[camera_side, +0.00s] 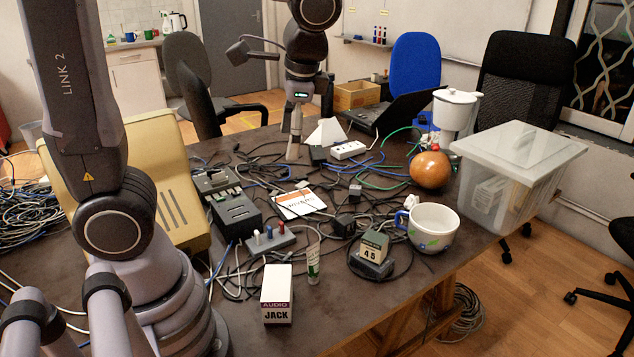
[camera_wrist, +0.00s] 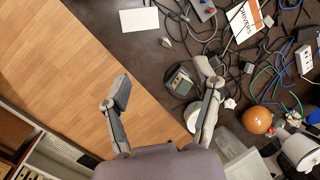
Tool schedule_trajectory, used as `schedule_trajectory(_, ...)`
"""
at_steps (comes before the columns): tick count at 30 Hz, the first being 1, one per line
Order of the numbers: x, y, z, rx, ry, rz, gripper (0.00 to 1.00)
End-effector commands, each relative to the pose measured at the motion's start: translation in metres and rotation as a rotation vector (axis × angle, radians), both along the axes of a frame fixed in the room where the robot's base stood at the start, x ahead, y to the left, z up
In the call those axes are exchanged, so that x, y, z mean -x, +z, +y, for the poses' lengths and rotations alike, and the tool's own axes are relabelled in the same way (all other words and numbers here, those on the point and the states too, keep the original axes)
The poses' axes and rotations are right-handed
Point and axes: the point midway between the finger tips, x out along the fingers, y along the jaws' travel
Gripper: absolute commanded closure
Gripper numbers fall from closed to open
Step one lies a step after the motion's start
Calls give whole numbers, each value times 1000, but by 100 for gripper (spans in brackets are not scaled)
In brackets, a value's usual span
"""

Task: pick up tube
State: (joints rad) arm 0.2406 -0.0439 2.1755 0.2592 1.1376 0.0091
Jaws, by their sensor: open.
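The tube (camera_side: 313,262) is small, clear and upright, with a green and white label. It stands near the table's front edge, between a white box and a small calendar block. In the wrist view, the tube (camera_wrist: 165,42) appears as a tiny pale shape above the space between the fingers. My gripper (camera_side: 301,138) hangs in the upper middle of the side view, clear of the tube. In the wrist view, my gripper (camera_wrist: 160,84) has its two fingers wide apart, with nothing held between them.
The white audio jack box (camera_side: 277,296) stands left of the tube. The calendar block (camera_side: 374,247) and large mug (camera_side: 433,228) stand to its right. A switch block (camera_side: 270,240) lies behind it. Tangled cables cover much of the table. A clear bin (camera_side: 510,190) is at the right.

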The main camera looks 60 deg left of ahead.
Motion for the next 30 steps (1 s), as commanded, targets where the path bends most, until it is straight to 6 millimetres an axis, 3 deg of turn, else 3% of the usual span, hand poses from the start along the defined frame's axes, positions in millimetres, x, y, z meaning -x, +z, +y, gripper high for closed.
schedule_trajectory(6,-52,-64,-28,-245,-203,298,36)
schedule_trajectory(13,-84,-153,-62,-538,-416,554,36)
schedule_trajectory(21,-82,-272,-90,-915,-657,784,36)
schedule_trajectory(24,-75,-305,-93,-1031,-724,835,36)
schedule_trajectory(30,-64,-340,-93,-1152,-790,880,36)
